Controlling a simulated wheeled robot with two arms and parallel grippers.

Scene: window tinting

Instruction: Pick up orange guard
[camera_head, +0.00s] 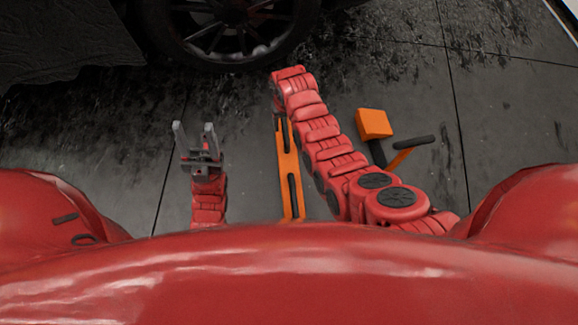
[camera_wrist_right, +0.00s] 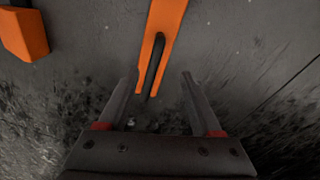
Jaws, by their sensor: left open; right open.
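A long flat orange piece with dark slots or inserts (camera_head: 286,180), which I take to be the orange guard, lies on the grey floor, partly covered by my right arm in the head view. Its forked end (camera_wrist_right: 164,20) shows in the right wrist view. My right gripper (camera_wrist_right: 159,77) is open, with one fingertip on each side of that end. No contact shows, and I cannot tell the height of the gripper above it. In the head view the right gripper is mostly hidden by its arm. My left gripper (camera_head: 193,126) is open and empty, left of the orange piece.
An orange block on a dark handle (camera_head: 374,124) lies right of my right arm; it also shows in the right wrist view (camera_wrist_right: 24,34). A smaller orange piece with a black bar (camera_head: 412,143) lies near it. A car wheel (camera_head: 232,30) stands at the top.

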